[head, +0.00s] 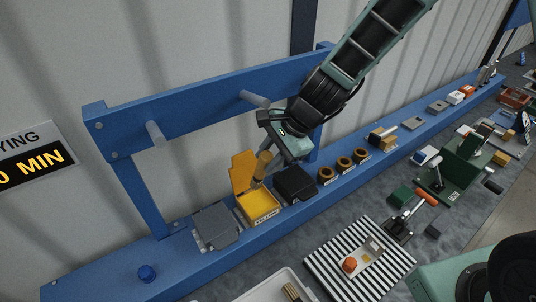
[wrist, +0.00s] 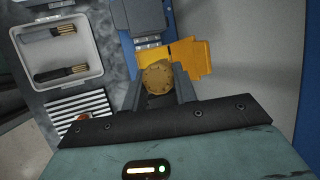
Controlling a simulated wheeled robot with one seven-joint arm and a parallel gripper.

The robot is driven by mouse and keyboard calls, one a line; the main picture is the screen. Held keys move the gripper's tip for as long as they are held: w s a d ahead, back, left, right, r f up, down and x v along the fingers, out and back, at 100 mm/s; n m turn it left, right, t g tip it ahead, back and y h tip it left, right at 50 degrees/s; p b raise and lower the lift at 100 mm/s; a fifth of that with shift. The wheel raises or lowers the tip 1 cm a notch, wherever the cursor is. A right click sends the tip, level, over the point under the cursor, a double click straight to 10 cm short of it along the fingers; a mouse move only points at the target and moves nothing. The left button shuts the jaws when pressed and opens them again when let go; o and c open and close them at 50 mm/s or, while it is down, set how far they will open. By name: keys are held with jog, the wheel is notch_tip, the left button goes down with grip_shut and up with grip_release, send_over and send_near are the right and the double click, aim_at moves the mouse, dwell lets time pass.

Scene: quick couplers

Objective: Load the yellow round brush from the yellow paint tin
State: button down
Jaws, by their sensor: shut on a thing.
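My gripper (wrist: 159,92) is shut on the yellow round brush (wrist: 158,76), whose round tan end shows between the fingers in the wrist view. In the head view the brush (head: 262,164) stands nearly upright under my gripper (head: 270,148), over the yellow paint tin (head: 262,209). The tin is open, with its yellow lid (head: 243,171) raised at the back; it also shows in the wrist view (wrist: 190,58). The brush's lower end is at the tin's opening. I cannot tell whether the bristles touch the paint.
A closed grey tin (head: 216,226) stands left of the yellow tin and a black one (head: 295,184) right of it, both close by. Several brown rings (head: 343,163) follow along the blue shelf. A white tray (wrist: 60,48) holds other brushes.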

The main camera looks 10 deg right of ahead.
notch_tip(320, 180, down, 6)
jog(key=b, duration=0.5)
jog(key=shift+b, duration=0.4)
jog(key=shift+s+f+b, duration=0.1)
jog(key=shift+f+b, duration=0.5)
dwell(1.4)
jog(key=shift+r, duration=0.1)
notch_tip(320, 180, up, 7)
jog(key=p, duration=0.6)
dwell(0.9)
